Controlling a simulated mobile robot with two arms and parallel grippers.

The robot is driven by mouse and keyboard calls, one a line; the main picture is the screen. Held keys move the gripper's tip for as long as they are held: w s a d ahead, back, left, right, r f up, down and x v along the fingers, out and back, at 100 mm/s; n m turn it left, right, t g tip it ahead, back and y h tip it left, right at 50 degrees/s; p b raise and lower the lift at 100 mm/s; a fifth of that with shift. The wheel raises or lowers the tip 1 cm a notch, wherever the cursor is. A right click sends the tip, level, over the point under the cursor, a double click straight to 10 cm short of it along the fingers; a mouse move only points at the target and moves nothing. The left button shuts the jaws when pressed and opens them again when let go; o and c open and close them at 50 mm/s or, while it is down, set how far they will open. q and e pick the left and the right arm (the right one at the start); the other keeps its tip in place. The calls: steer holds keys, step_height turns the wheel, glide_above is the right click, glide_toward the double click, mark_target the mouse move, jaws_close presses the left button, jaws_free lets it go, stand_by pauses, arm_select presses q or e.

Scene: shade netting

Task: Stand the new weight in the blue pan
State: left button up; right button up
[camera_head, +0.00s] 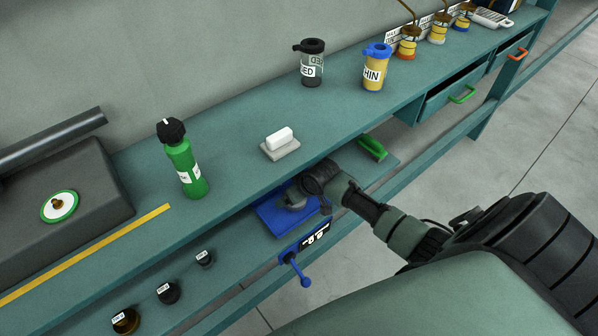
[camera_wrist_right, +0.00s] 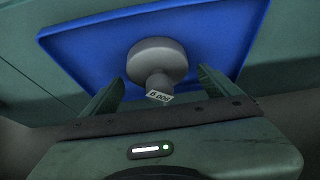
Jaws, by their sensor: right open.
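The blue pan (camera_head: 268,213) is a flat tray on the lower shelf under the bench top; it also fills the upper part of the right wrist view (camera_wrist_right: 75,47). A grey weight (camera_wrist_right: 158,60) with a round body and a narrower labelled neck is over the pan floor and shows partly in the head view (camera_head: 293,199). Its body looks to be at the pan and its neck points toward my wrist. My right gripper (camera_wrist_right: 160,90) is open, one finger on each side of the weight, with visible gaps. My left gripper is not in view.
Small dark weights (camera_head: 168,292) and a brass one (camera_head: 125,320) stand on the lower shelf at left. A green pan (camera_head: 372,149) lies to the right. A blue-handled lever (camera_head: 297,268) sticks out in front. The bench edge overhangs the blue pan.

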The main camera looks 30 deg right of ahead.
steer(key=shift+s+r, duration=0.1)
steer(key=shift+r, duration=0.2)
steer(key=s+d, duration=0.1)
steer(key=s, duration=1.1)
steer(key=shift+s+r, duration=0.2)
steer(key=shift+r, duration=0.1)
steer(key=s+f+g+h, duration=0.1)
steer(key=s+f, duration=0.4)
steer(key=f, duration=0.4)
steer(key=s+f+g, duration=0.1)
steer(key=s+f, duration=0.4)
steer(key=f, duration=0.4)
steer(key=s+a+f+g, duration=0.1)
steer(key=s+a+f, duration=0.2)
steer(key=s, duration=0.4)
steer(key=s+a+f+n+g, duration=0.1)
steer(key=s+a+f, duration=0.2)
steer(key=s+f, duration=0.3)
steer(key=s+a+f+g, duration=0.1)
steer(key=s+a+f, duration=0.3)
steer(key=s, duration=0.6)
steer(key=shift+s+f+n+y, duration=0.2)
steer(key=shift+f+n+y, duration=0.1)
steer(key=shift+f, duration=0.25)
